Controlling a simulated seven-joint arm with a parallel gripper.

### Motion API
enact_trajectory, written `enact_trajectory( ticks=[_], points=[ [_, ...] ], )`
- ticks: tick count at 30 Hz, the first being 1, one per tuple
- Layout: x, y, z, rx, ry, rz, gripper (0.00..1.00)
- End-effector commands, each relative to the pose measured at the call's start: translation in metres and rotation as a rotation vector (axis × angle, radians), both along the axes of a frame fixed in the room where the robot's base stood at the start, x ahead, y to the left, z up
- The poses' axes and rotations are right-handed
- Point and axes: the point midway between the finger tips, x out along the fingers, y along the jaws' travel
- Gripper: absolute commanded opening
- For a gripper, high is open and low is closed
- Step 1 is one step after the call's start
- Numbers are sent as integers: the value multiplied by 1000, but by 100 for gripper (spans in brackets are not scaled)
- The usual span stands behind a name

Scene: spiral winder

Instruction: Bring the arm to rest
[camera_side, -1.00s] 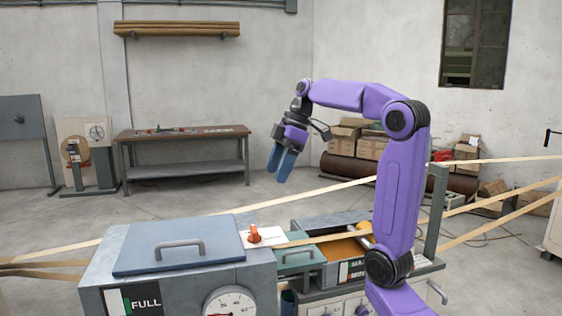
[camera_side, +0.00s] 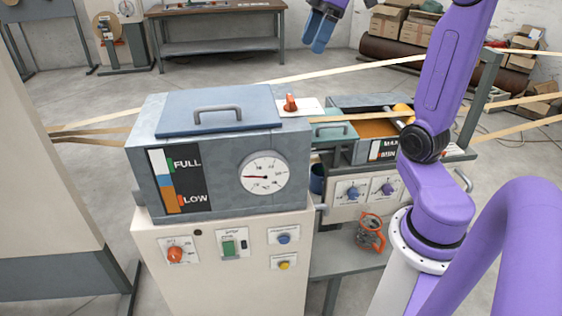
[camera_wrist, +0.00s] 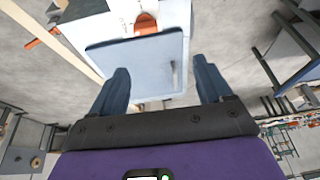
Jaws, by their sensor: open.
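My gripper (camera_side: 319,38) hangs at the top edge of the side view, fingers pointing down, up in the air beyond the winder's tank. Its upper part is cut off by the frame. In the wrist view the two blue fingers of my gripper (camera_wrist: 160,75) stand wide apart with nothing held between them. The tank's blue lid (camera_wrist: 135,62) appears beyond the fingers, at a distance. In the side view the blue lid (camera_side: 180,110) lies shut on the grey tank. My purple arm rises at the right.
The tank has a round dial (camera_side: 264,174) and a FULL/LOW gauge (camera_side: 180,180). An orange knob (camera_side: 290,103) sits behind the lid. A workbench (camera_side: 215,30) stands behind.

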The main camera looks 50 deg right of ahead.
Motion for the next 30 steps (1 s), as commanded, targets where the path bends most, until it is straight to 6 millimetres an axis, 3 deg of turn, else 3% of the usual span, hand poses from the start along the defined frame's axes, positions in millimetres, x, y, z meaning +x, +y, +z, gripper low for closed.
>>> enact_trajectory(
  ticks=[3,8,15,22,30],
  points=[
    [-5,40,-22,-7,57,30,79],
    [-22,88,-52,-36,121,57,79],
    [-65,147,-97,-108,185,109,79],
    [-120,182,-138,-186,205,172,79],
    [-182,193,-179,-264,186,252,79]
  ],
)
